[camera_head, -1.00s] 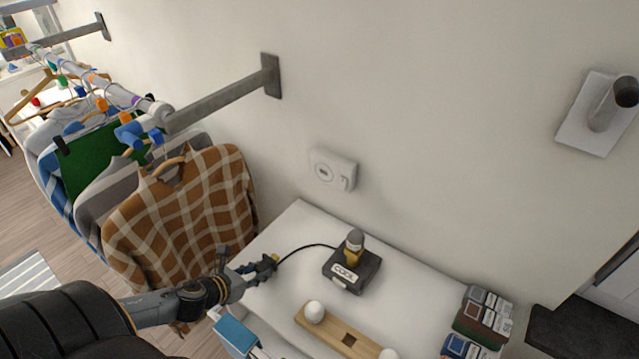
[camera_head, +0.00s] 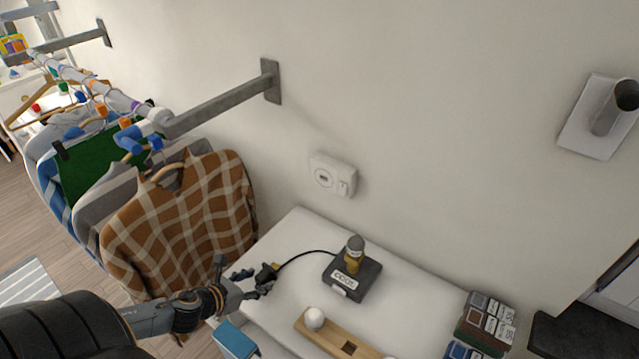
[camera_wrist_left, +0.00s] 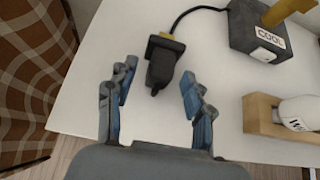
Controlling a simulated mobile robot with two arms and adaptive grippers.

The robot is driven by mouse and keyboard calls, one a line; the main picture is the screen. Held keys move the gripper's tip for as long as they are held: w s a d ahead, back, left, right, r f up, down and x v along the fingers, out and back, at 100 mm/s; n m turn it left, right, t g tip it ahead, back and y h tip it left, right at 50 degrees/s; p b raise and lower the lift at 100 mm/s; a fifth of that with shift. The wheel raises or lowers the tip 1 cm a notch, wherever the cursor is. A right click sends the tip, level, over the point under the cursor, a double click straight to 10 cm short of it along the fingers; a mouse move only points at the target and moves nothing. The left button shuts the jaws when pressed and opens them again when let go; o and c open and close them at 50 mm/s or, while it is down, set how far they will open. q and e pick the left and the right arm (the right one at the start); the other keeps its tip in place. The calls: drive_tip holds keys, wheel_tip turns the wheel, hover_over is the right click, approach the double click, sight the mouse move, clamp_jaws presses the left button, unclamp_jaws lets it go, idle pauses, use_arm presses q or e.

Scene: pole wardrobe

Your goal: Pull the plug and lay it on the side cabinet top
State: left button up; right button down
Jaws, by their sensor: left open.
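The black plug (camera_wrist_left: 160,68) lies on the white side cabinet top (camera_wrist_left: 103,60), with its dark cable running to a black box labelled "COOL" (camera_wrist_left: 262,32). In the head view the plug (camera_head: 266,274) is near the cabinet's left edge, and the box (camera_head: 352,277) stands to its right. My left gripper (camera_wrist_left: 157,92) is open, its fingers apart on either side of the plug's near end and not touching it. It also shows in the head view (camera_head: 250,283), just left of the plug. The wall socket (camera_head: 333,175) above the cabinet has no plug in it. My right gripper is not in view.
A wooden block with white knobs (camera_head: 335,333) lies at the cabinet's front. Several small boxes (camera_head: 485,322) stand at the right. A brown plaid shirt (camera_head: 185,220) hangs close by on the left. Bare cabinet top lies behind the plug and box.

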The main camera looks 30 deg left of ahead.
use_arm(q)
drive_tip(key=v, duration=1.1)
drive_tip(key=shift+r, duration=0.1)
